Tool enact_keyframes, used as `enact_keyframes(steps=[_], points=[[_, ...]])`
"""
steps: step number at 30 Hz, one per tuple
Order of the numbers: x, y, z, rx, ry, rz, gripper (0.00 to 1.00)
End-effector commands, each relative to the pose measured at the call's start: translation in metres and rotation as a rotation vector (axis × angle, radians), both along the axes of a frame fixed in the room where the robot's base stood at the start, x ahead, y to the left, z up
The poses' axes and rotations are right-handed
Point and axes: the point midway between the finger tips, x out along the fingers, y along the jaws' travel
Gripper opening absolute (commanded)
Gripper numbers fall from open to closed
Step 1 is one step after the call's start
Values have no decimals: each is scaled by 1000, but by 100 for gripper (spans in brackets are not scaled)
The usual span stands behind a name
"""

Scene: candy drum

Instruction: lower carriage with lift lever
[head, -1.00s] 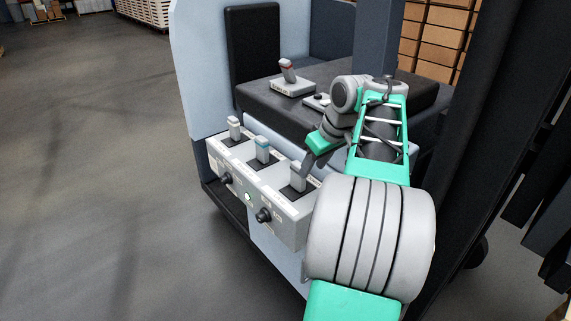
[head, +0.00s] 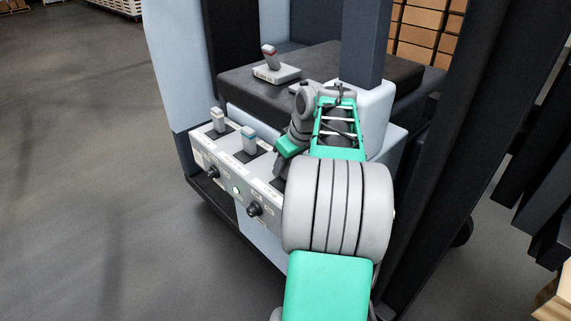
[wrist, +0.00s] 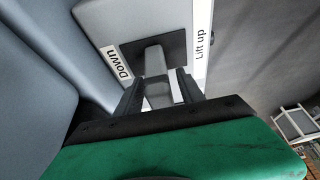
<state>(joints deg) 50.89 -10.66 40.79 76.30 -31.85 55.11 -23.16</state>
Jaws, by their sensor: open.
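The lift lever (wrist: 154,60) shows in the wrist view as a grey stem rising from a dark square plate. A "Down" label (wrist: 117,64) is on its left and a "Lift up" label (wrist: 203,45) on its right. My gripper (wrist: 159,88) is open, with one dark finger on each side of the stem. I cannot tell whether either finger touches it. In the head view my gripper (head: 279,166) is at the right end of the grey control panel (head: 226,190) and hides this lever.
Black knobs (head: 254,209) are on the panel's front. A joystick box (head: 275,73) sits on the dark seat-like block behind. The dark mast (head: 455,150) rises close on the right.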

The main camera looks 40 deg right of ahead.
Motion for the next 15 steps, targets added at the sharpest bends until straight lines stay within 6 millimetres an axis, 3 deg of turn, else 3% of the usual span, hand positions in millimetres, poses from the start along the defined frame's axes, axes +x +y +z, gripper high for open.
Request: enact_keyframes(steps=[3, 15], points=[[0, 1, 0, 0, 0, 2, 45], [1, 1, 0, 0, 0, 2, 12]])
